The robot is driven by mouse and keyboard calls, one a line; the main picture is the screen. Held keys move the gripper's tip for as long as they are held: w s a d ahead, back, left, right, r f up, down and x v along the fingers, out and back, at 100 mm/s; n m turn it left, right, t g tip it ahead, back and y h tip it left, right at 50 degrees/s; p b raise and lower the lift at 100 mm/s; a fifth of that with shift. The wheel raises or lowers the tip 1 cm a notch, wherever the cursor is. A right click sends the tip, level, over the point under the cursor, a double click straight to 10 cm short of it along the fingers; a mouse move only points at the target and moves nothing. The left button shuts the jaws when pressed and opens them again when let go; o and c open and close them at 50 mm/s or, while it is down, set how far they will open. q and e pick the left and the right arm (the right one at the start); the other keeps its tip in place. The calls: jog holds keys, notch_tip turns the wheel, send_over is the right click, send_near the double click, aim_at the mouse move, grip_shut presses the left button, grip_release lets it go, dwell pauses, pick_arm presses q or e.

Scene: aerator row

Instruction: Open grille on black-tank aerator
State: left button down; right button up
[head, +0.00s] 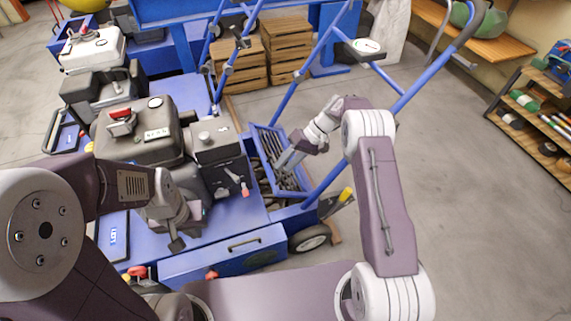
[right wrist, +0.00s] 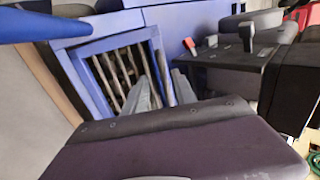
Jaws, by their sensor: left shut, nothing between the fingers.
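The aerator with the dark grey-black tank (head: 140,135) stands nearest, with a blue deck and a dark engine block. Its grille, a blue frame with grey bars (head: 270,145), sits to the right of the engine; it also shows in the right wrist view (right wrist: 118,68). My right gripper (head: 286,162) is at the grille's right part. Its grey fingers (right wrist: 163,93) stand apart by the frame's right side; whether they grip it is unclear. I cannot tell whether the grille is raised. My left gripper (head: 177,243) is shut and empty above the blue deck.
A white-tank aerator (head: 95,48) stands behind at the left. Blue handlebars (head: 330,45) rise just past the grille. Wooden crates (head: 240,65) stand at the back, a shelf rack (head: 540,105) at the right. The floor (head: 460,190) at right is clear.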

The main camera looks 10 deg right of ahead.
jog(key=p+v, duration=0.3)
jog(key=v, duration=0.5)
